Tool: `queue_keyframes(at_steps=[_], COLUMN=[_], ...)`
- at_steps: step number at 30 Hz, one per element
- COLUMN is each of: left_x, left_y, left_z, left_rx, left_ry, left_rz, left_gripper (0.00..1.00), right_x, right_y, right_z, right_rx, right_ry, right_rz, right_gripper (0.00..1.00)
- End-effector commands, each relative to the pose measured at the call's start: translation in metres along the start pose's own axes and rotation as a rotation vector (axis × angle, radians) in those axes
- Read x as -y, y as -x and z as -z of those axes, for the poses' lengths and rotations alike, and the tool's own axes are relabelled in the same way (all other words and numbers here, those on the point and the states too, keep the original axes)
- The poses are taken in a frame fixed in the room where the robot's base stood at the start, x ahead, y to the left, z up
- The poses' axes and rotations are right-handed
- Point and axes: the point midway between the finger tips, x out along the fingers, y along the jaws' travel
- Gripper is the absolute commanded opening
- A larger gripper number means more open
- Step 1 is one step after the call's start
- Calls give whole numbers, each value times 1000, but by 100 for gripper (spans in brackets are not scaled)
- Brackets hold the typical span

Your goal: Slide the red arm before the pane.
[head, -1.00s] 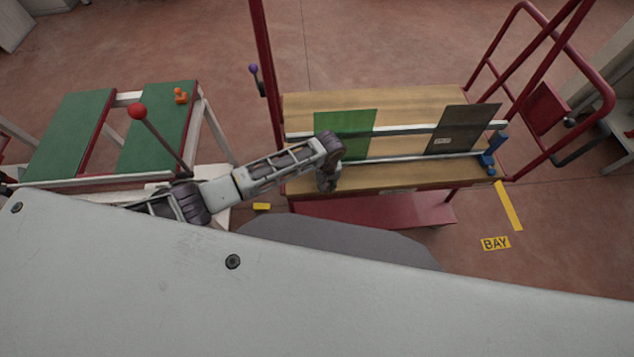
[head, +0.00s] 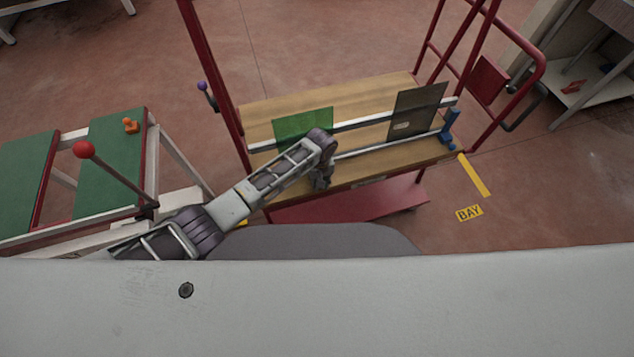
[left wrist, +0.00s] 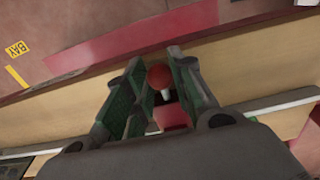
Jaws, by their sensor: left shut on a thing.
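My left gripper (head: 322,182) is at the front edge of the wooden cart bed, before the right part of the green pane (head: 290,128). In the left wrist view its fingers (left wrist: 158,68) are closed around the red arm, whose red ball knob (left wrist: 160,77) and red block (left wrist: 172,115) show between them. The red arm is hidden behind my gripper in the head view. The green pane leans between the two pale rails, its lower right part hidden by my arm. A dark pane (head: 425,105) stands further right. My right gripper is not in view.
A blue arm (head: 450,128) stands at the right end of the rails. Red posts and handrails (head: 535,75) frame the cart. At left is a green-topped table (head: 105,165) with a red-knobbed lever (head: 83,150) and an orange piece (head: 130,125).

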Motion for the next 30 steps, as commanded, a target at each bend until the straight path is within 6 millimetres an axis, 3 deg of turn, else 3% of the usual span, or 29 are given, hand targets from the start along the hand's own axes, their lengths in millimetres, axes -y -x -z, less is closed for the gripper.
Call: queue_keyframes(at_steps=[8,9,14,30], left_x=[0,0,0,0], left_y=[0,0,0,6], left_z=[-1,-1,-1,0], left_rx=[2,1,1,0], left_ry=[-1,-1,-1,0], left_rz=[-1,0,0,-2], left_gripper=[0,29,48,48], right_x=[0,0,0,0], right_y=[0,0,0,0], right_z=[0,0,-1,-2], right_rx=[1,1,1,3], right_ry=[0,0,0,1], right_rz=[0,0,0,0], right_gripper=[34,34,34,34])
